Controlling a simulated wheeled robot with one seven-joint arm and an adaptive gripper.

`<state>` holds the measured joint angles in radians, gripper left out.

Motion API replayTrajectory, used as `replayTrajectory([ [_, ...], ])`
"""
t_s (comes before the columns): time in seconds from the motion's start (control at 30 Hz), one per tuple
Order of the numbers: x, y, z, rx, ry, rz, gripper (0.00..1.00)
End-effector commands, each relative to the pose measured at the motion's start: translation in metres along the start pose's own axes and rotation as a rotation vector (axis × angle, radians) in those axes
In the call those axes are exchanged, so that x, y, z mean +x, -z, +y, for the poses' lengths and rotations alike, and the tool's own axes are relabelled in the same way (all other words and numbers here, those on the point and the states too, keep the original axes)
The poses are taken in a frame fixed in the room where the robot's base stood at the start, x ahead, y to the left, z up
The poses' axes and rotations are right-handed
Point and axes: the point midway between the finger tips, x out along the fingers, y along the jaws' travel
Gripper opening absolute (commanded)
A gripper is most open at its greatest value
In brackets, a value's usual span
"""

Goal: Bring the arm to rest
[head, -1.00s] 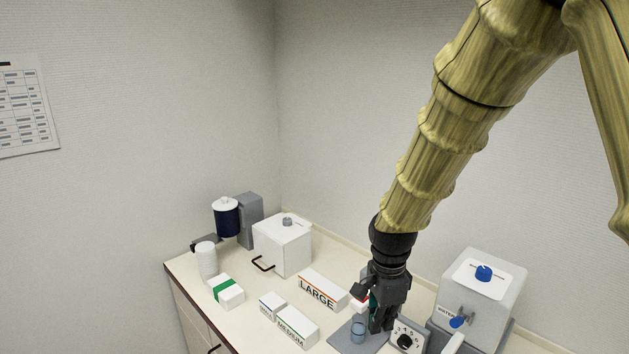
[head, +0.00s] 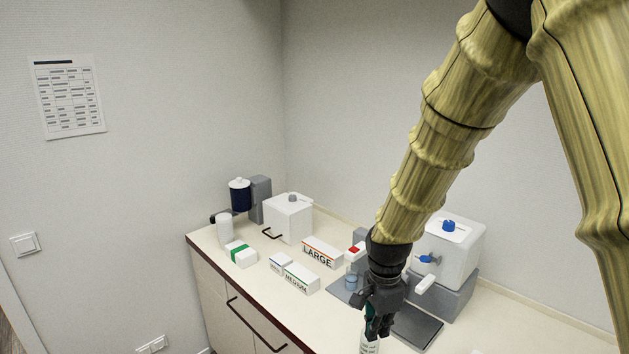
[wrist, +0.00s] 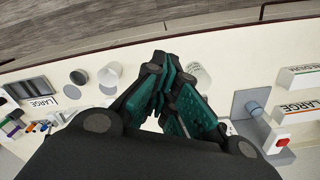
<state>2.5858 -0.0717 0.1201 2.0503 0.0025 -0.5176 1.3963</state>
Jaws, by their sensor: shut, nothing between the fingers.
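My gripper (head: 378,322) hangs pointing down over the front part of the counter (head: 480,328), at the lower middle of the head view. Its fingers are closed together with nothing between them. In the wrist view the teal-padded fingers of my gripper (wrist: 168,85) meet over the pale counter. A white cup with printed text (wrist: 199,76) stands right beside the fingertips in the wrist view. In the head view it is partly hidden below the gripper (head: 369,345); I cannot tell whether they touch.
A white dispenser with a blue knob (head: 448,250) stands right of my gripper. A grey plate bears a small blue cup (head: 351,282). Cartons marked LARGE (head: 322,253) and MEDIUM (head: 300,277) lie to the left. A white box (head: 288,218) stands at the back.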

Motion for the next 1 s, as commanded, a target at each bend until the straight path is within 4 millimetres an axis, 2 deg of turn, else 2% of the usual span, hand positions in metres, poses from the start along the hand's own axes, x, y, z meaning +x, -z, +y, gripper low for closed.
replayTrajectory([
  [0.1, 0.023, 0.001, 0.013, -0.032, 0.003, -0.004, 0.00],
  [0.27, 0.066, 0.006, 0.016, -0.095, -0.004, -0.012, 0.00],
  [0.37, 0.098, 0.007, 0.019, -0.145, -0.008, -0.019, 0.00],
  [0.47, 0.139, 0.009, 0.031, -0.210, -0.010, -0.026, 0.00],
  [0.57, 0.187, 0.009, 0.052, -0.293, -0.010, -0.033, 0.00],
  [0.7, 0.251, 0.006, 0.092, -0.424, 0.000, -0.037, 0.00],
  [1.0, 0.372, -0.003, 0.179, -0.707, 0.004, -0.039, 0.00],
])
